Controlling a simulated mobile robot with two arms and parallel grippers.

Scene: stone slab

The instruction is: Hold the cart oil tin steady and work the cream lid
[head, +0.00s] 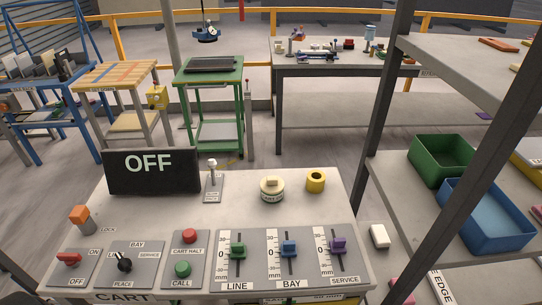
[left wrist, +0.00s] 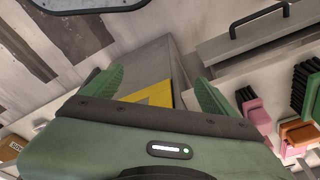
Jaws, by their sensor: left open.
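A small round tin (head: 272,194) with a cream lid (head: 271,182) and a dark label stands upright on the sloping grey control desk. The lid sits on the tin, and a squarish knob tops it. The label is too small to read for certain. My left gripper (left wrist: 158,82) shows only in the left wrist view, with its two green fingers spread apart. No tin shows between them; a grey surface and a yellow patch lie beyond. My right gripper is in neither view.
A yellow ring-shaped piece (head: 316,181) stands just right of the tin. An OFF display (head: 151,171) and a small lever (head: 213,181) are to its left. Sliders (head: 289,250) and buttons line the front. A shelf with green (head: 441,158) and blue bins (head: 484,216) stands right.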

